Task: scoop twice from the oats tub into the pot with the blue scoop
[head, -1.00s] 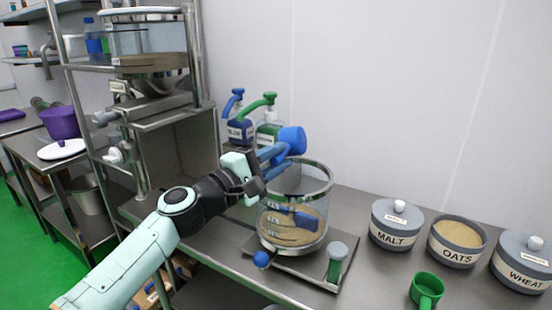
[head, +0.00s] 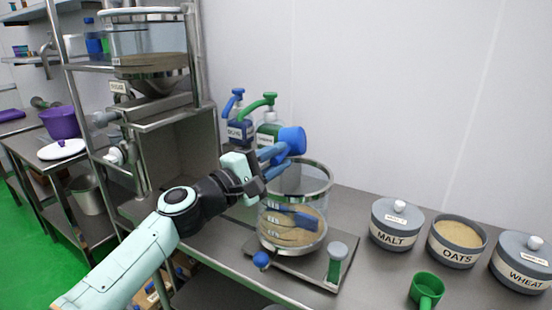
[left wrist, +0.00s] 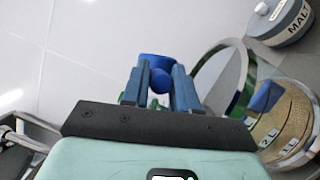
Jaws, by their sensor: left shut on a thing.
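My left gripper (head: 262,170) is shut on the blue scoop (head: 291,141) and holds it above the left rim of the pot. In the left wrist view the scoop (left wrist: 157,62) sits between the finger tips; its inside is hidden. The pot (head: 327,188) is a clear vessel with a metal rim and level marks, with tan grain at the bottom. It also shows in the left wrist view (left wrist: 236,62). The open oats tub (head: 453,253), grey and full of tan oats, stands at the right. My right gripper is not in view.
A lidded malt tub (head: 396,235) and wheat tub (head: 520,274) flank the oats tub. A green scoop (head: 426,289) stands in front. Blue and green pump bottles (head: 268,133) stand behind the pot. A steel rack (head: 165,122) is at the left.

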